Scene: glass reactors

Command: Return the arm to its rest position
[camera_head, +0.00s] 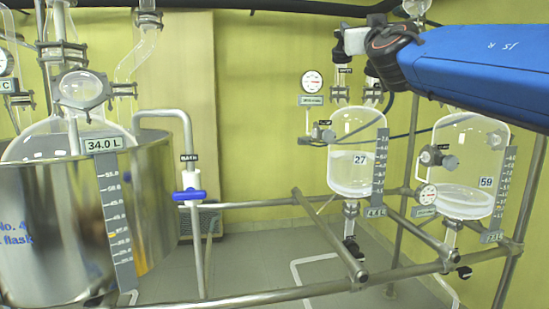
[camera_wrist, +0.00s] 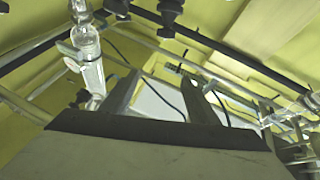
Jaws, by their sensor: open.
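My arm, a blue link (camera_head: 470,68), reaches in from the right edge at the top of the head view. My gripper (camera_head: 343,46) is at its left end, high up, in front of the glass fittings above the vessel marked 27 (camera_head: 352,180). In the wrist view, my gripper (camera_wrist: 160,95) shows two fingers spread apart.
A second glass vessel marked 59 (camera_head: 465,192) hangs below my arm. A steel vat (camera_head: 80,215) with a glass flask stands at left. A blue-handled valve (camera_head: 189,195) is mid-left. Metal rails (camera_head: 330,235) cross the front. Wrist view shows glass tubing (camera_wrist: 91,65) and bars close by.

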